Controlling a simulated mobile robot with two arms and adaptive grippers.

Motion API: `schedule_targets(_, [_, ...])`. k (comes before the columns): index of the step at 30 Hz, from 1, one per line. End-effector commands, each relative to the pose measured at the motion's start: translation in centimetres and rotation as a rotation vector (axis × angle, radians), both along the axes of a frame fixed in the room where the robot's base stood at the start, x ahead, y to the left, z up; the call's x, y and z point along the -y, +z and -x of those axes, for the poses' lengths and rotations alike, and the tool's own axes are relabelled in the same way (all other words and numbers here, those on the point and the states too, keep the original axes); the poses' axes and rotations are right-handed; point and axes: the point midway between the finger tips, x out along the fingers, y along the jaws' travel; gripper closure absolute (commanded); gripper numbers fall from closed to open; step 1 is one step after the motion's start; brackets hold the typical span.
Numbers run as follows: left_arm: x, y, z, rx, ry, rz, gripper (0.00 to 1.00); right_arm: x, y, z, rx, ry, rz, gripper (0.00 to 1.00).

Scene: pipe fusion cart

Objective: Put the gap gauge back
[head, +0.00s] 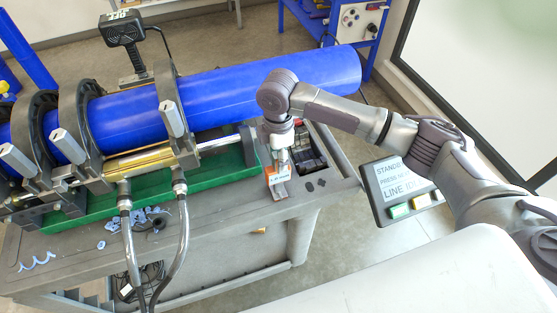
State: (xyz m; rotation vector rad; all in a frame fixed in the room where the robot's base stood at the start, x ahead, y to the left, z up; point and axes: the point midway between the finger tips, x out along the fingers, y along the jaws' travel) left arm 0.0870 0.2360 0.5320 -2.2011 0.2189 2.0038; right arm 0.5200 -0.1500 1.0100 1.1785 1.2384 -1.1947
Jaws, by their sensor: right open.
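My right gripper (279,158) points down over the grey cart top, just right of the green bed, and its jaws are open. A small light-coloured piece with orange-red marking (279,180), perhaps the gap gauge, is directly below the fingertips. It stands near the cart's front right corner. I cannot tell whether the fingers touch it. A dark compartment tray (312,150) lies just right of the gripper, partly hidden by my wrist. My left gripper is out of view.
A long blue pipe (220,95) lies clamped above the green bed (100,207), behind and left of my gripper. Hoses (181,230) hang over the front edge. Blue shavings (150,216) lie on the cart. A sign panel with buttons (402,185) stands at the right.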

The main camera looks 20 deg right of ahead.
Motion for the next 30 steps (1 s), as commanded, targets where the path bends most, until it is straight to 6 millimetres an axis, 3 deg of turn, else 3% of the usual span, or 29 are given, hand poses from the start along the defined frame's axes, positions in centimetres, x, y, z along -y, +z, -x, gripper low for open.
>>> schedule_targets(9, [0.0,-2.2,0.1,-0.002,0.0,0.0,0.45,0.0,6.6,-0.2,0.006,0.002,-0.001,0.5])
schedule_targets(15, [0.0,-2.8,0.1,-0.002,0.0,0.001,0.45,0.0,9.7,-0.2,0.003,0.0,0.0,0.5])
schedule_targets(21, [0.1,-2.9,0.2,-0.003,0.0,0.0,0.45,0.0,10.7,-0.2,0.0,0.001,0.001,0.5])
schedule_targets(30, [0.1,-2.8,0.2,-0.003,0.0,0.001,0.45,0.0,10.7,-0.2,0.0,0.001,0.001,0.5])
